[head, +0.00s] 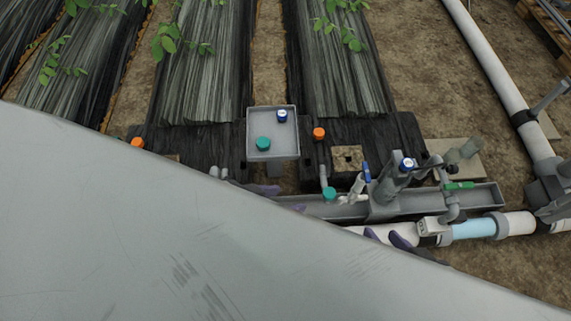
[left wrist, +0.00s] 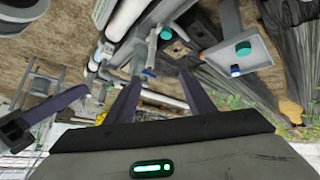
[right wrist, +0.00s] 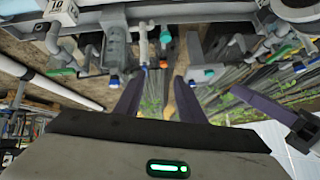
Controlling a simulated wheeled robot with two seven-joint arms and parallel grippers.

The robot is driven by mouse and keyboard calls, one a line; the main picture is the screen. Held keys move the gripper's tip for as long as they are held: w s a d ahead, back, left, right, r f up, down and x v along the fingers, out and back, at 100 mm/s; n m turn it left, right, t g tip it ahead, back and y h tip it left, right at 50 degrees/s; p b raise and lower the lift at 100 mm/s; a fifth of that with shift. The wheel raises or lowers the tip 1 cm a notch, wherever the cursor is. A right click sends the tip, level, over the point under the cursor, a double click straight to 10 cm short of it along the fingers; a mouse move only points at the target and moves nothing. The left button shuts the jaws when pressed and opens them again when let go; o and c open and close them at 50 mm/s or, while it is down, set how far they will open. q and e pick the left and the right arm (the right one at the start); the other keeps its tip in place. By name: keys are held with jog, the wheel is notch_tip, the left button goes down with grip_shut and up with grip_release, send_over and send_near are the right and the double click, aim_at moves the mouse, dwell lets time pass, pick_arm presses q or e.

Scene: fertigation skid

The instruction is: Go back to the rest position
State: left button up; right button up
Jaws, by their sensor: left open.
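My left gripper (head: 282,199) shows as two purple fingertips past the edge of a large grey surface, probably my own arm. In the left wrist view its fingers (left wrist: 160,90) stand apart with nothing between them. My right gripper (head: 388,238) shows as two purple fingertips over the white pipe, further right. In the right wrist view its fingers (right wrist: 159,78) are apart and empty. The grey surface hides the lower left of the head view, including most of both arms. Whether the fingertips touch anything below cannot be told.
A grey tray (head: 285,143) holds a blue cap (head: 282,116) and a teal cap (head: 263,143). A grey trough (head: 480,195) with valves and fittings lies right of it. A clear blue pipe section (head: 473,229) runs in front. Bare soil (head: 440,90) lies behind.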

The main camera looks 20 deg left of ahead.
pick_arm(q)
jog(key=s+a+r+t+y+p, duration=0.1)
jog(key=a+r+p, duration=0.3)
jog(key=r+p, duration=0.9)
jog(key=s+p, duration=0.1)
jog(key=p, duration=0.7)
jog(key=shift+a+n+p, duration=0.15)
jog(key=shift+n+p, duration=0.25)
pick_arm(e)
jog(key=s+d+r+t+h, duration=0.1)
jog(key=d+r, duration=0.3)
jog(key=r, duration=0.9)
jog(key=shift+s+d+m, duration=0.15)
jog(key=shift+s+m, duration=0.25)
jog(key=shift+s, duration=0.05)
